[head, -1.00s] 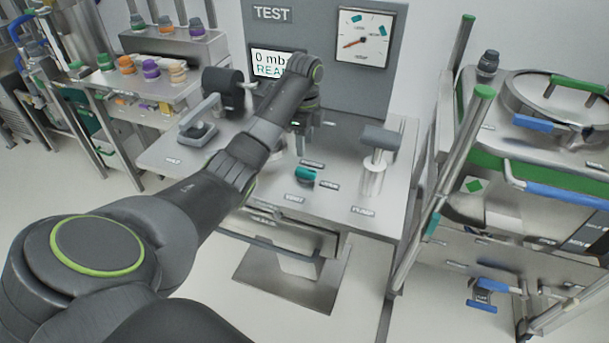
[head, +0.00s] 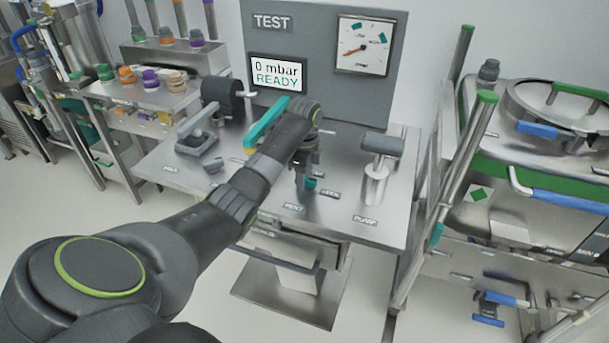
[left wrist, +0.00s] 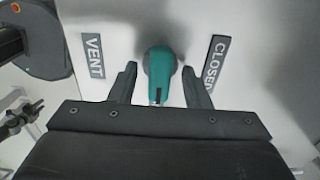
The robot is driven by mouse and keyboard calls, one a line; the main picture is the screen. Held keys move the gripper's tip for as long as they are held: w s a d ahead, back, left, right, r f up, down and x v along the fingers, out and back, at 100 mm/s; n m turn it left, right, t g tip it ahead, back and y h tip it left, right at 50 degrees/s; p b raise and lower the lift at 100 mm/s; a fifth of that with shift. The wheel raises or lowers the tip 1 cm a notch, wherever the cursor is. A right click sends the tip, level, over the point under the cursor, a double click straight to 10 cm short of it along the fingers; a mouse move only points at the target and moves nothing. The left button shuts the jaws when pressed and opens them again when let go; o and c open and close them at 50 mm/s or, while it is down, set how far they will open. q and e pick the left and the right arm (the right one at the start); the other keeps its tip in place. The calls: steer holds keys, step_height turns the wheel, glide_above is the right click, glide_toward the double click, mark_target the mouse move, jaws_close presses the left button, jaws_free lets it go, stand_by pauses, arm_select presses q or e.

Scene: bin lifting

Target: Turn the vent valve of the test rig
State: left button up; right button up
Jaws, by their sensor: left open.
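The vent valve's teal handle (left wrist: 160,78) shows in the left wrist view on the pale rig top, between a VENT label (left wrist: 93,57) and a CLOSED label (left wrist: 215,62). My left gripper (left wrist: 160,70) is open, one finger on each side of the handle, with gaps visible on both sides. In the head view, the left gripper (head: 305,178) points down at the valve (head: 311,183) and partly hides it. The rig's screen (head: 278,73) reads 0 mbar READY. A round gauge (head: 363,46) stands right of it. My right gripper is out of view.
A pump handle on a metal post (head: 375,185) stands right of the valve. A black clamp-like part (head: 222,95) and a grey lever (head: 198,140) are on the left. A teal and yellow bar (head: 266,124) lies behind my arm. A steel vessel cart (head: 545,160) is at right.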

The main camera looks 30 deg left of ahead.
arm_select(q)
steer(key=shift+c, duration=0.4)
jaws_close()
steer(key=shift+r+n+p, duration=0.2)
steer(key=shift+n+p, duration=0.2)
steer(key=shift+p, duration=0.3)
steer(key=n+p, duration=0.5)
steer(key=p, duration=0.2)
steer(key=shift+r, duration=0.1)
steer(key=n+p, duration=0.2)
steer(key=n, duration=0.1)
steer(key=n+p, duration=0.2)
steer(key=n, duration=0.1)
steer(key=n+p, duration=0.1)
steer(key=n, duration=0.2)
steer(key=shift+p, duration=0.4)
steer(key=shift+f+n+p, duration=0.2)
steer(key=shift+n+p, duration=0.3)
steer(key=shift+n, duration=1.1)
